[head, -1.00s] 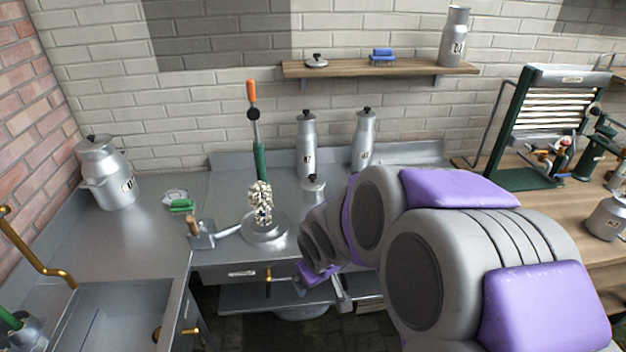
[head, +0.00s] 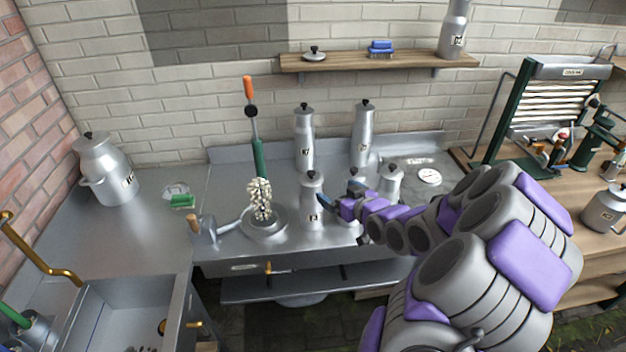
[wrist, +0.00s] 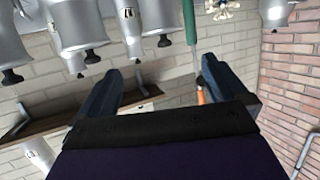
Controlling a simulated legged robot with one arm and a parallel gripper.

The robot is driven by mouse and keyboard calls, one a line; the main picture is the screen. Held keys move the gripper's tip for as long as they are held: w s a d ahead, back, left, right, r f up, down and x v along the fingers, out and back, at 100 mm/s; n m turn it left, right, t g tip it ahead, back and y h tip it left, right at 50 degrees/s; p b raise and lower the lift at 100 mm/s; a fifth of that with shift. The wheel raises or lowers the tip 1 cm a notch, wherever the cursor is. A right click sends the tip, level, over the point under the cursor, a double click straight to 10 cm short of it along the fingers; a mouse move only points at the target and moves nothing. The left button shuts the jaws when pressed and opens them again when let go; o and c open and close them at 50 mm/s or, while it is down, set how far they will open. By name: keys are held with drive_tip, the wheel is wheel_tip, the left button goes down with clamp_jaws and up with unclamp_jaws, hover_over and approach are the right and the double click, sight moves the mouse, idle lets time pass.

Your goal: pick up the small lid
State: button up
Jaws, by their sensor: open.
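A small grey lid (head: 314,54) with a dark knob lies loose at the left end of the wooden wall shelf (head: 350,62). Other dark-knobbed lids sit on the milk cans. My gripper (head: 338,195) is open over the steel counter, well below and in front of the shelf. It is beside a numbered can (head: 311,205) and in front of the back cans. In the wrist view my gripper (wrist: 155,68) has its fingers apart, with nothing held between them. The wrist picture looks upside down; I cannot make out the loose lid there.
Tall cans (head: 304,135) and (head: 362,135) stand at the counter's back. Another can (head: 390,182) is close to my arm. A green tool with an orange handle (head: 249,88) rises on the left. A blue brush (head: 381,47) and tall can (head: 455,30) share the shelf.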

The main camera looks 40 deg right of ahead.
sight(314, 177)
drive_tip(key=b+x, duration=0.1)
drive_tip(key=x, duration=0.8)
drive_tip(key=shift+a, duration=0.2)
drive_tip(key=shift+w+d+f+b, duration=0.1)
drive_tip(key=shift+w+d+b, duration=0.1)
drive_tip(key=shift+w+b, duration=0.2)
drive_tip(key=x, duration=0.2)
drive_tip(key=b+x, duration=0.1)
drive_tip(key=x, duration=0.1)
drive_tip(key=shift+w+a, duration=0.15)
drive_tip(key=shift+a, duration=0.1)
drive_tip(key=shift+w+d+f, duration=0.15)
drive_tip(key=shift+w, duration=0.35)
drive_tip(key=shift+c, duration=0.2)
drive_tip(key=c, duration=0.8)
